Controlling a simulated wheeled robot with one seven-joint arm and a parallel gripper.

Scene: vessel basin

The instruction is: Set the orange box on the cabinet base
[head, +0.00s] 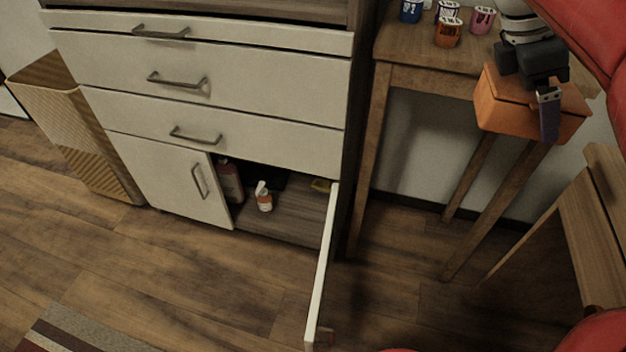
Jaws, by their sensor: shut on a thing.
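The orange box (522,104) is at the upper right, in front of the wooden table's edge. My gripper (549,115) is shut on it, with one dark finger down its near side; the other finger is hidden. The white cabinet (215,80) stands at the left and centre. Its right lower door (321,270) is swung open toward me, and its left lower door (165,175) is shut. The cabinet base (290,220) shows as a dark wooden floor inside the open compartment.
A small white and orange bottle (265,197) and a reddish bottle (230,181) stand inside the cabinet at left. The wooden table (420,50) holds several cups. A chair (590,230) stands at right.

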